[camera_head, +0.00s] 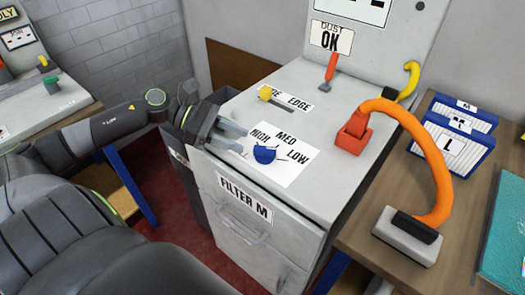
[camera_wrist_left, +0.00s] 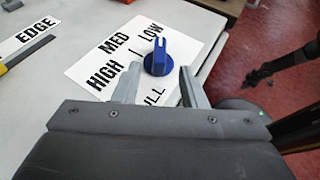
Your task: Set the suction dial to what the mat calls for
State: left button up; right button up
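The suction dial is a blue knob (camera_head: 265,155) on a white label (camera_head: 290,170) reading HIGH, MED and LOW, on top of a grey cabinet. In the left wrist view the dial (camera_wrist_left: 170,58) has a raised ridge; I cannot tell exactly which mark it points to. My left gripper (camera_head: 241,141) is open and empty, just left of the dial. In the left wrist view its two fingertips (camera_wrist_left: 159,78) lie apart, near the dial's close edge, and nothing is between them. I cannot identify the mat; a teal item (camera_head: 503,245) shows partly at the right edge.
A yellow slider knob (camera_head: 265,93) sits by an EDGE label. A red lever (camera_head: 330,68), an orange hose (camera_head: 428,150) and a yellow hook (camera_head: 411,78) stand to the right. A FILTER M drawer (camera_head: 243,203) is below. Blue-framed filters (camera_head: 450,147) stand on the wooden table.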

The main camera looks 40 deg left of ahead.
aim_at(259, 147)
pick_arm(q)
jog(key=shift+x, duration=3.7)
grip_shut()
